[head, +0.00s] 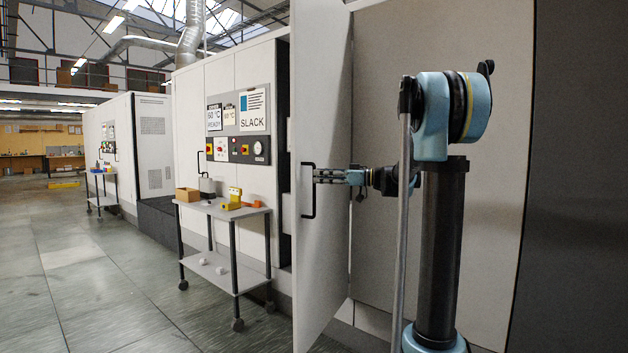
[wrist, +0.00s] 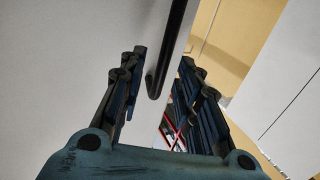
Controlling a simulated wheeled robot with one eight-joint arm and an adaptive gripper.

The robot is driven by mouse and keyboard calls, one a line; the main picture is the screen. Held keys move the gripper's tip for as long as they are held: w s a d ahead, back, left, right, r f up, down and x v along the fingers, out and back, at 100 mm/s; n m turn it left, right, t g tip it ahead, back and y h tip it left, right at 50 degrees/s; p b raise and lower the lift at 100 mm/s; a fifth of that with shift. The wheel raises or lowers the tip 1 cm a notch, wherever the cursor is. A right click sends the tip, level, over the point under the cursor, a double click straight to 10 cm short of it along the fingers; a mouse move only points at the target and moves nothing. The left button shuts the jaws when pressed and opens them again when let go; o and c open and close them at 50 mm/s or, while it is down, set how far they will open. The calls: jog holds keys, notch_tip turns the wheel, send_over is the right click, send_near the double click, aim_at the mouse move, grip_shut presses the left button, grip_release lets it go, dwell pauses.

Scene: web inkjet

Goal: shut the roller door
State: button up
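The door (head: 330,255) is a tall, flat, pale panel standing out at an angle from the machine; it looks hinged rather than rolling. A black bar handle (head: 304,192) is upright near its left edge. My gripper (head: 316,175) is in front of the door face, level with the handle and close to it. In the wrist view my gripper (wrist: 158,85) has its fingers spread apart, with the lower end of the handle (wrist: 174,50) between them. The door (wrist: 70,60) fills the left there. I cannot tell whether any finger touches the handle.
A dark gap (head: 284,130) shows left of the door. A wheeled cart (head: 228,212) with a cardboard box (head: 187,194) and a yellow item (head: 234,197) stands left, before a control panel (head: 238,125). A second cart (head: 100,185) is farther back. The floor (head: 70,270) at left is clear.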

jog(key=shift+x, duration=1.7)
jog(key=shift+c, duration=0.2)
grip_shut()
